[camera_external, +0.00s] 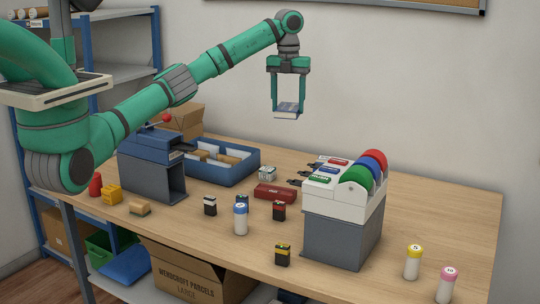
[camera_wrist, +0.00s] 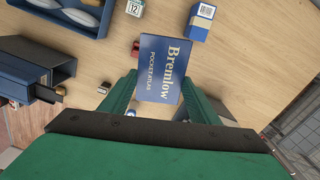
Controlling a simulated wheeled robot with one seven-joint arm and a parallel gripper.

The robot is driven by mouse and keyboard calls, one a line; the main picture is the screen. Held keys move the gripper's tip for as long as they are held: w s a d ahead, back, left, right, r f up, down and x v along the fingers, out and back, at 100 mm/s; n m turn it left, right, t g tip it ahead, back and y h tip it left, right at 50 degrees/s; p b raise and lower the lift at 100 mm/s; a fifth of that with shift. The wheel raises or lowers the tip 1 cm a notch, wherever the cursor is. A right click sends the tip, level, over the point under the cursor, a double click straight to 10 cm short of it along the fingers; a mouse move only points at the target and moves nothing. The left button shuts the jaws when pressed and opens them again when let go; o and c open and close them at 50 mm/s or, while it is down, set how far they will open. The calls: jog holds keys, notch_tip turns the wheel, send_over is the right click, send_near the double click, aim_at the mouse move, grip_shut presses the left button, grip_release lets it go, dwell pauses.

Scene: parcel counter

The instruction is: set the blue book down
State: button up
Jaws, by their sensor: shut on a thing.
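The blue book (camera_external: 286,112) is held in my gripper (camera_external: 288,101), high above the table in the external view. In the wrist view the book (camera_wrist: 160,68) shows its cover, lettered "Bremlow Pocket Atlas", between the two green fingers of my gripper (camera_wrist: 158,97). My gripper is shut on the book, with one finger at each side. The book is clear of the wooden table (camera_external: 430,220). It hides part of the tabletop in the wrist view.
A label dispenser (camera_external: 340,235) with coloured rolls stands on the right. A blue tray (camera_external: 250,162) and a grey-blue machine (camera_external: 150,175) stand left. A red stapler (camera_external: 275,192), a date cube (camera_external: 267,173) and several small containers lie between. Bare wood shows at the right.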

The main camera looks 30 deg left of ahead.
jog(key=s+d+m, duration=0.3)
jog(key=s+d, duration=0.1)
jog(key=d, duration=1)
notch_tip(320, 180, down, 28)
jog(key=shift+s+d, duration=0.1)
jog(key=shift+f, duration=0.1)
jog(key=o, duration=0.7)
jog(key=shift+f, duration=0.1)
jog(key=o, duration=0.4)
notch_tip(320, 180, up, 12)
jog(key=shift+r, duration=0.2)
